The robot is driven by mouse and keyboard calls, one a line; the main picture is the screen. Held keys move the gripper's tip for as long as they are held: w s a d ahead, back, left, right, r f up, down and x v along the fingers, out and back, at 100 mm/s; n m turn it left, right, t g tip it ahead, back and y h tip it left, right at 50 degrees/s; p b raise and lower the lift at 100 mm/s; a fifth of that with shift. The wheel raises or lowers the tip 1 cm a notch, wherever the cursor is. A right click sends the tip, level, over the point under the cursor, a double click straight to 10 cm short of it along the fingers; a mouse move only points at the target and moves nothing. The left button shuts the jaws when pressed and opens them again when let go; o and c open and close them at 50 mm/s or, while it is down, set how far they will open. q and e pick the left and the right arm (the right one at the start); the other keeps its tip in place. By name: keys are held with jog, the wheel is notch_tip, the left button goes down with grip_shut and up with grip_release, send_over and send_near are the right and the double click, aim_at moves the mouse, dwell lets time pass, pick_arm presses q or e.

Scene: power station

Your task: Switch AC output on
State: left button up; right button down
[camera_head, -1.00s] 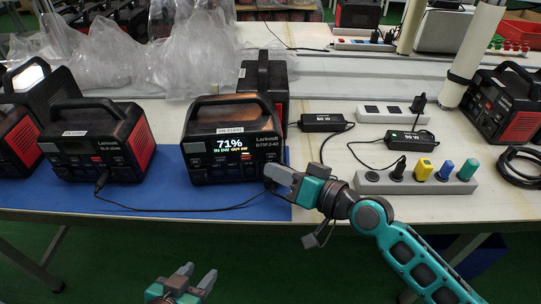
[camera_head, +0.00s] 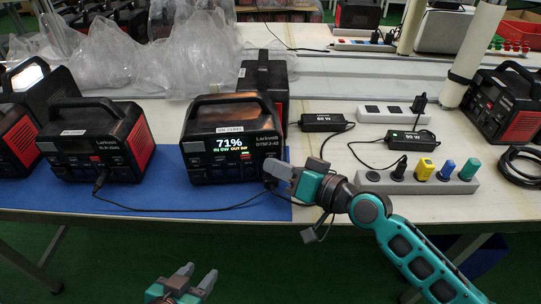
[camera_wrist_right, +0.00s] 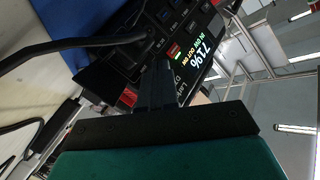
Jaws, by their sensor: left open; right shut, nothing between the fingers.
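The power station (camera_head: 232,140) with a lit display reading 71% stands upright on the blue mat (camera_head: 240,203). Its front panel with buttons and ports also shows close up in the right wrist view (camera_wrist_right: 165,30). My right gripper (camera_head: 268,170) is shut and empty, its fingertips at the lower right of the station's front. In the wrist view the fingers point at the panel near a red port; I cannot tell whether they touch it. My left gripper (camera_head: 199,277) is open and empty, low in front of the table. The AC output button cannot be made out for certain.
Another power station (camera_head: 95,140) stands left on the mat, with a black cable (camera_head: 150,207) running along the mat to the right. Power adapters (camera_head: 323,122) and a power strip (camera_head: 420,182) with colored plugs lie to the right. Plastic bags (camera_head: 170,50) lie behind.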

jog(key=shift+w, duration=0.3)
jog(key=shift+s, duration=0.2)
jog(key=shift+s+d, duration=0.1)
jog(key=shift+s, duration=0.55)
jog(key=shift+p, duration=0.3)
jog(key=shift+s+d+r+p, duration=0.15)
jog(key=shift+s+p, duration=0.5)
jog(key=shift+s, duration=0.95)
jog(key=s, duration=0.2)
jog(key=shift+s+d+p, duration=0.2)
jog(key=shift+s+p, duration=0.2)
jog(key=shift+f, duration=0.2)
